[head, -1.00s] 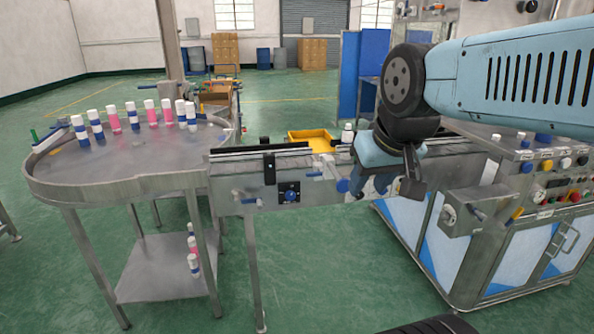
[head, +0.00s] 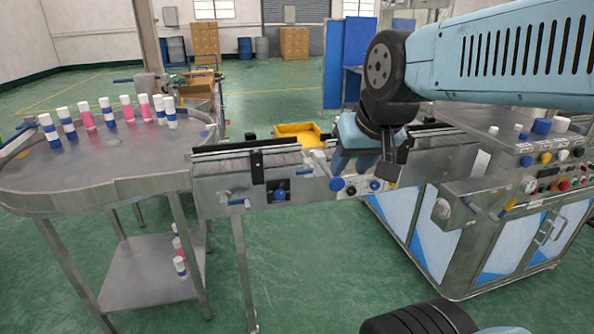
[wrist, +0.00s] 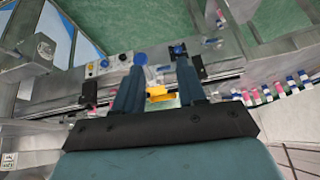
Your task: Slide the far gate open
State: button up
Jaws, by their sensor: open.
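The conveyor (head: 222,190) runs from the round table toward the machine, with dark guide rails along its top. A rod with a blue knob (head: 336,184) sticks out of its front side, just left of and below my gripper (head: 364,168). I cannot tell for sure which part is the far gate; my gripper hides part of the rail there. In the wrist view my gripper (wrist: 160,68) has its two fingers apart above the conveyor, with nothing held between them. A blue knob (wrist: 178,50) shows by the right fingertip, and another (wrist: 140,58) by the left one.
A round steel table (head: 110,183) with several capped pink and white-blue cans stands at the left. A yellow tray (head: 298,133) lies behind the conveyor. The crimping machine (head: 440,245) with its button panel stands at the right.

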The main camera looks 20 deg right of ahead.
aim_at(302, 174)
jog(key=w+a+f+m+t+y, duration=0.15)
jog(key=w+a+m, duration=0.25)
jog(key=w, duration=0.6)
jog(key=w+a+f+m+t, duration=0.25)
jog(key=w+a+m, duration=0.2)
jog(key=w, duration=0.65)
jog(key=w+a+f+m+t+h, duration=0.1)
jog(key=w+f+m+t+h, duration=0.25)
jog(key=w+f+m, duration=0.35)
notch_tip(302, 174, down, 11)
jog(key=s+d+m+h, duration=0.2)
jog(key=m+h, duration=0.9)
jog(key=shift+g, duration=0.45)
jog(key=x, duration=1.3)
jog(key=shift+w+d+r, duration=0.2)
jog(key=shift+w, duration=0.05)
grip_shut()
jog(key=shift+s+f, duration=0.1)
